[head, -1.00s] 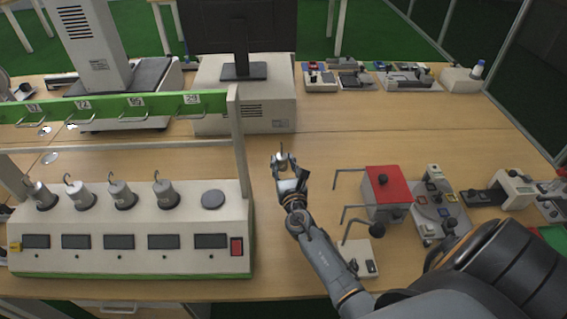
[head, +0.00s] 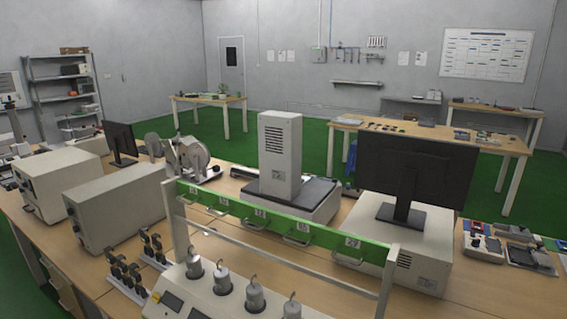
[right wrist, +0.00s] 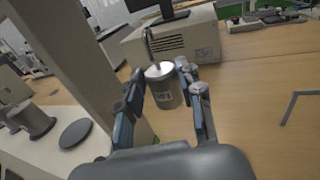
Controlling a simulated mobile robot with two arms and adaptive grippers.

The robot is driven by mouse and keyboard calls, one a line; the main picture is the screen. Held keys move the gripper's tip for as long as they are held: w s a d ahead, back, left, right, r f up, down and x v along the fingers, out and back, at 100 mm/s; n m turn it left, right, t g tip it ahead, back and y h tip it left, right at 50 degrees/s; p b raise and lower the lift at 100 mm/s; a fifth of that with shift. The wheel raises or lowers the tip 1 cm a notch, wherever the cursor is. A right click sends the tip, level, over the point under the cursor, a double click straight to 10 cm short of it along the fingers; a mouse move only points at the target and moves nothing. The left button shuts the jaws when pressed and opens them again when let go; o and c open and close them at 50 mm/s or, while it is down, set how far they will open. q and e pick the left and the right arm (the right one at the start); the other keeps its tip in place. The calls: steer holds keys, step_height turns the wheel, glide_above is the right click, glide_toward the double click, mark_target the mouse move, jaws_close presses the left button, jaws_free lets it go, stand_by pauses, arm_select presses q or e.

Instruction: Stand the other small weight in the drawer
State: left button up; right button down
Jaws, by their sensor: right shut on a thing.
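My right gripper (right wrist: 163,90) is shut on a small metal weight (right wrist: 166,92) with a hook on top, in the right wrist view. The weight is held roughly upright between the two fingers, with wooden table top behind it. In the head view several similar hooked weights (head: 223,281) stand in a row on the white test rig (head: 175,300). Part of that rig shows in the right wrist view with an empty dark round pad (right wrist: 75,134) and a weight (right wrist: 32,118). Neither gripper shows in the head view. I cannot make out an open drawer.
The rig's green bar (head: 275,223) and its upright post (head: 388,283) stand over the table. Behind them are a tall grey column device (head: 281,150) and a monitor (head: 415,170) on a white box (head: 420,245). Grey box instruments (head: 118,208) stand at the left.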

steer(key=s+a+r+n+y+b, duration=0.1)
steer(key=s+a+r+y, duration=0.1)
steer(key=s+a, duration=0.4)
steer(key=s+a+r+n+y+b, duration=0.2)
steer(key=s+a+r, duration=0.3)
steer(key=s, duration=0.4)
steer(key=shift+s+a+r+t+y, duration=0.3)
steer(key=shift+a+y, duration=0.2)
steer(key=shift+a, duration=0.2)
steer(key=shift+f, duration=0.1)
